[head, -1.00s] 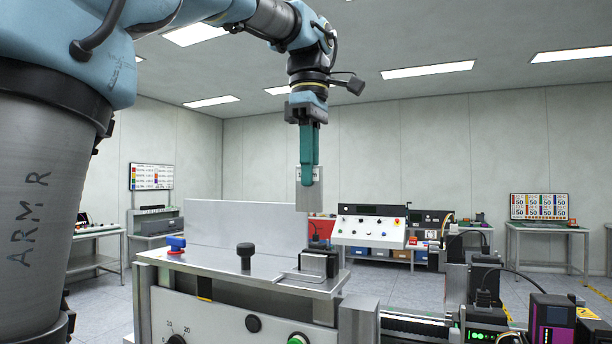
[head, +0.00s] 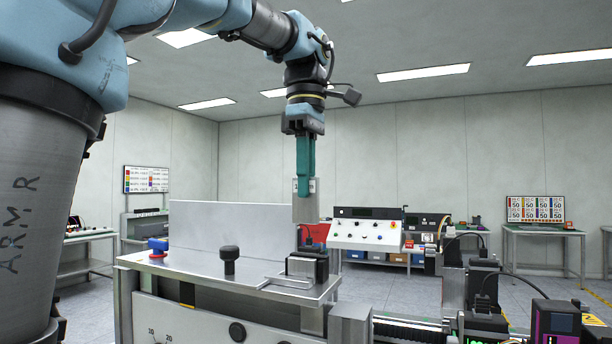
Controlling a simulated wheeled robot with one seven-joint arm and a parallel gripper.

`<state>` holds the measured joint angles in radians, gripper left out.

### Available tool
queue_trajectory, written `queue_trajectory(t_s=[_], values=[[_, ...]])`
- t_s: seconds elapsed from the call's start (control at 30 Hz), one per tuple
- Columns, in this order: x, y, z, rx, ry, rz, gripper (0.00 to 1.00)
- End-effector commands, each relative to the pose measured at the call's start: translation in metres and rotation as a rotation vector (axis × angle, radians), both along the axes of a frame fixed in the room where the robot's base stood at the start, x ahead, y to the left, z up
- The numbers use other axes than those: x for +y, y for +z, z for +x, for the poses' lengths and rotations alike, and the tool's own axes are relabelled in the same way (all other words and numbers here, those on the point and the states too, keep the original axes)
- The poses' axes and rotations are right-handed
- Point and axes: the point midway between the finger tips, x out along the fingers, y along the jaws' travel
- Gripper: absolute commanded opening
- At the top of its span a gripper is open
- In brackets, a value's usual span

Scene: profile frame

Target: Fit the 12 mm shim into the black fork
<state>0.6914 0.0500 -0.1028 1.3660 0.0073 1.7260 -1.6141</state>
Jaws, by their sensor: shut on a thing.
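My gripper (head: 305,188) points straight down, its green fingers shut on a flat grey metal shim (head: 306,211). The shim hangs upright below the fingertips, with a small label at its upper part. The black fork (head: 307,267) is a small dark block near the right end of the metal bench top. The shim is above the fork, roughly in line with it in the head view, with a clear gap between them. The fork's slot cannot be made out, and depth alignment cannot be told from this view.
A tall pale panel (head: 232,228) stands along the back of the bench top. A black knob (head: 229,260) and a blue-and-red part (head: 158,247) sit left of the fork. A bent wire rod (head: 281,284) lies in front of it. Equipment crowds the lower right.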

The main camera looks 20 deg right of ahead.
Motion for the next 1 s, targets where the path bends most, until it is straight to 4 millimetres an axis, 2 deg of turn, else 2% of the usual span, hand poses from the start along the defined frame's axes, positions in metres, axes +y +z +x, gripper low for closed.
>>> queue_trajectory(t_s=[0.1, 0.4, 0.6, 1.0], values=[[0.0, -0.015, 0.0, 0.0, 0.0, 0.0, 0.0], [0.0, -0.039, 0.0, 0.0, 0.0, 0.0, 0.0], [0.0, -0.046, 0.0, 0.0, 0.0, 0.0, 0.0], [0.0, -0.047, 0.0, 0.0, 0.0, 0.0, 0.0]])
